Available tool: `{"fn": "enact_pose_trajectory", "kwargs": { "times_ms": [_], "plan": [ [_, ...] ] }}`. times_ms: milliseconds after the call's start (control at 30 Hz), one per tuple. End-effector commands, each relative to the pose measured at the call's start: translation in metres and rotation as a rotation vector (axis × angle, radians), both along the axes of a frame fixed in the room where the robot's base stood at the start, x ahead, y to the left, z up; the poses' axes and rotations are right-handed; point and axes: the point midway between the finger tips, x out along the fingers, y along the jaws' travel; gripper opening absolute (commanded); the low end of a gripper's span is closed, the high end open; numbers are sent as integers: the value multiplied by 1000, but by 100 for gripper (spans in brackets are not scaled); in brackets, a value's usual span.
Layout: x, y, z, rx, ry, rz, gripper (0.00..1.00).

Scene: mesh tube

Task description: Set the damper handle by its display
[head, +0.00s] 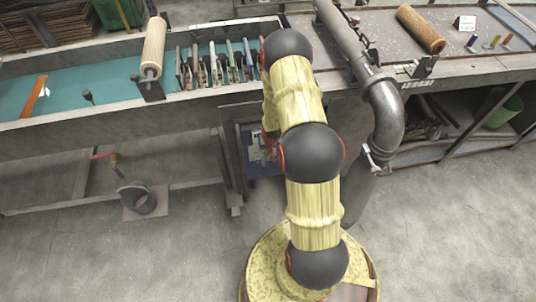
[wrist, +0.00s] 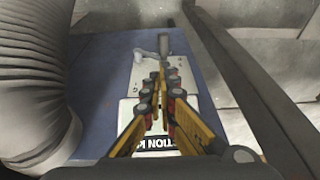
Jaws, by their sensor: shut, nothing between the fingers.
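My gripper (wrist: 160,80) is shut and empty in the wrist view, its yellow fingers pointing at a white panel (wrist: 128,108) on a blue board (wrist: 98,75). The panel carries a dark label with partly covered lettering that reads "TION K". A grey lever-like piece with a pale arm (wrist: 164,43) sits just beyond the fingertips; I cannot tell whether they touch it or whether it is the damper handle. No display reading is legible. In the head view the blue board (head: 262,172) is partly hidden by my arm, and my gripper is not clearly seen.
A ribbed grey hose-like form (wrist: 30,80) fills the left of the wrist view. A dark bar (wrist: 250,90) crosses the right. In the head view a grey pipe (head: 384,108) bends down beside my arm, and a long trough (head: 110,72) stands left. Floor at lower left is mostly clear.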

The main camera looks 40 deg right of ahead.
Motion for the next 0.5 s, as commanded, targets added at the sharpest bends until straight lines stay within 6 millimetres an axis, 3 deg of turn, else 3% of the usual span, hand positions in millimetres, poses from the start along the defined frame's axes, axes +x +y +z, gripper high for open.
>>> {"fn": "enact_pose_trajectory", "kwargs": {
  "times_ms": [33,200,500],
  "plan": [
    [3,-1,-15,1,1,0,0],
    [11,-5,-48,1,2,0,0],
    [19,-6,-95,1,2,1,0]
  ]
}}
